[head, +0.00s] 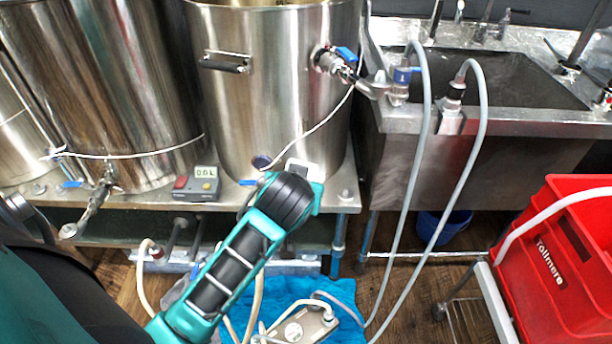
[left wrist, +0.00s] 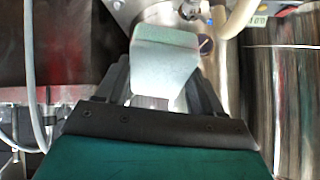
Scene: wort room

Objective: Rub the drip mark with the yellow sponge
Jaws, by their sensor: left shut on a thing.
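My left gripper (head: 302,178) is at the front of the middle steel kettle (head: 270,100), low on its wall in the head view. In the left wrist view its dark fingers (left wrist: 160,88) are shut on a pale grey-green block (left wrist: 165,52). A whitish bit of the block (head: 303,166) shows past the wrist in the head view. It does not look yellow, and I cannot tell whether it is the sponge. I cannot tell whether it touches the kettle. I cannot make out a drip mark. My right gripper is not in view.
A grey box with a readout (head: 197,183) and a small dark round dial (head: 262,161) are left of my gripper. A blue-handled valve (head: 335,62) with a white cable is above. Hoses (head: 415,180) hang from the sink (head: 480,75). A red crate (head: 560,260) stands at right.

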